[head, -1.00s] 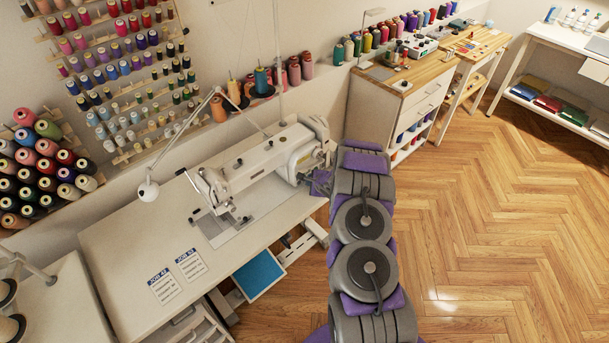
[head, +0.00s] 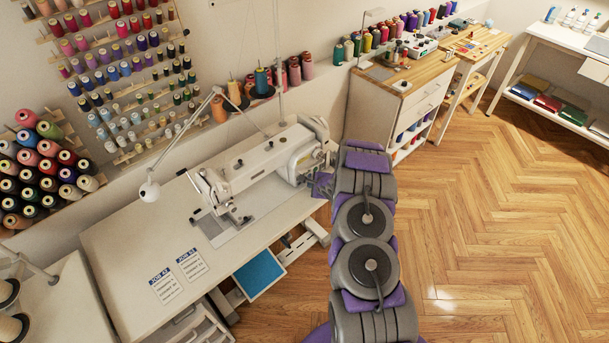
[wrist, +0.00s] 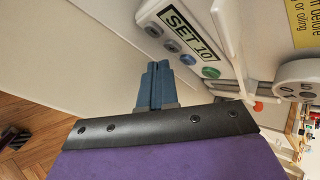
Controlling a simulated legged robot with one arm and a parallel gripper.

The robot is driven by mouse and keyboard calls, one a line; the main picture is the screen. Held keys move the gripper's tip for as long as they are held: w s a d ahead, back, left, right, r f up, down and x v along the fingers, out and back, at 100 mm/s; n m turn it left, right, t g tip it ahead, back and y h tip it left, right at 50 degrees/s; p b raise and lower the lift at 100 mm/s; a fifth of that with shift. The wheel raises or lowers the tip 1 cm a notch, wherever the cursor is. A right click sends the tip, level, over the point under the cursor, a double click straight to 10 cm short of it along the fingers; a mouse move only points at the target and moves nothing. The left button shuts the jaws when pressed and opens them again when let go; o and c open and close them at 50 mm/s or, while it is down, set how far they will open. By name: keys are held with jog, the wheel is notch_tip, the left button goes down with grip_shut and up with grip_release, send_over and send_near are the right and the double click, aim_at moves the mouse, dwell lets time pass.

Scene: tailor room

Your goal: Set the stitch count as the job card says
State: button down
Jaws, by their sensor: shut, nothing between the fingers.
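The sewing machine (head: 255,165) stands on its white table in the head view. Its control panel (wrist: 180,20) fills the top of the wrist view, with a display (wrist: 186,32) reading "SET 10". Below the display is a row of buttons: two dark grey ones, a blue button (wrist: 188,59) and a green button (wrist: 210,72). My gripper (wrist: 157,66) is shut and empty, its blue fingertips just beside the row, near the blue button. I cannot tell whether they touch the panel. Two job cards, the left one (head: 166,286) and the right one (head: 191,266), lie on the table; their small lines are unreadable.
A white dial (wrist: 302,82) and a yellow notice (wrist: 302,22) are right of the panel. A lamp (head: 150,191) and thread cones stand behind the machine. A wooden-topped cabinet (head: 400,85) is beyond my arm. The floor (head: 490,220) to the right is clear.

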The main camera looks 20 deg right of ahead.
jog(key=shift+s+d+p, duration=0.25)
jog(key=shift+s+d, duration=0.1)
jog(key=shift+s, duration=0.6)
jog(key=shift+s+d+p, duration=0.25)
jog(key=shift+s+d, duration=0.1)
jog(key=shift+s, duration=0.6)
jog(key=shift+s+d+p, duration=0.25)
jog(key=shift+s+d, duration=0.1)
jog(key=shift+s, duration=0.6)
dwell(0.6)
jog(key=w+b, duration=0.1)
jog(key=w, duration=0.1)
jog(key=w+a+b, duration=0.1)
jog(key=b, duration=0.1)
jog(key=shift+w+a+r, duration=0.1)
jog(key=shift+w+a, duration=0.05)
jog(key=shift+w, duration=0.25)
jog(key=shift+w+a+p, duration=0.2)
jog(key=shift+w+p, duration=0.35)
jog(key=shift+p, duration=0.1)
jog(key=shift+w+a+p, duration=0.15)
jog(key=shift+w+p, duration=0.35)
jog(key=shift+p, duration=0.1)
jog(key=shift+f, duration=0.2)
